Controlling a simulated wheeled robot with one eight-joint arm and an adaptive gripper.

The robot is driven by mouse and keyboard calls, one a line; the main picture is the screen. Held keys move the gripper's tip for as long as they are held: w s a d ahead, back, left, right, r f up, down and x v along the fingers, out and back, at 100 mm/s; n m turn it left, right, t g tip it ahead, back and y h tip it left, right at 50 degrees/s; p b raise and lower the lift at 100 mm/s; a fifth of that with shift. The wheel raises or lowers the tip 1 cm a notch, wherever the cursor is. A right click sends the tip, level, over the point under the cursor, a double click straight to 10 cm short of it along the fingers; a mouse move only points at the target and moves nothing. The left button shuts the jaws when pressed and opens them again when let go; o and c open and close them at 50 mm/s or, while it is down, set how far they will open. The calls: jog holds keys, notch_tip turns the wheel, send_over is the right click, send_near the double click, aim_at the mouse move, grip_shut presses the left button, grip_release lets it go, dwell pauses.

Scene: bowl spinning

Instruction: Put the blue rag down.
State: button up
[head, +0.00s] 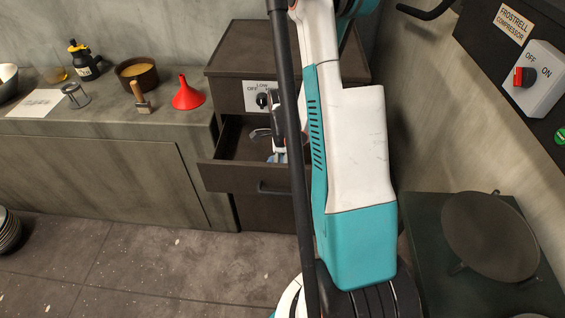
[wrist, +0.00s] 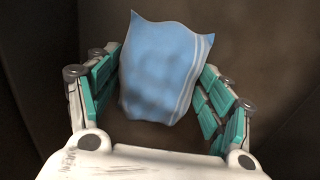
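The blue rag (wrist: 160,70) is light blue with pale stripes near its right edge. In the wrist view it fills the space between the two fingers of my gripper (wrist: 162,62), whose teal pads meet its left and right edges. The fingers are shut on the rag, set apart by its width. In the head view my gripper (head: 277,137) reaches down into the open drawer (head: 216,178), and a small bit of blue shows low in it. My arm hides part of the drawer. I cannot tell whether the rag touches the drawer bottom.
The dark cabinet (head: 232,65) has a labelled knob panel (head: 262,96) above the drawer. A counter on the left holds a red funnel (head: 187,96), a brush (head: 142,103), a brown bowl (head: 137,84) and a bottle (head: 84,63).

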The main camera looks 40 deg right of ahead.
aim_at(282, 160)
jog(key=shift+r, duration=0.1)
notch_tip(282, 160, up, 13)
jog(key=p, duration=0.5)
jog(key=shift+f, duration=0.2)
dwell(0.5)
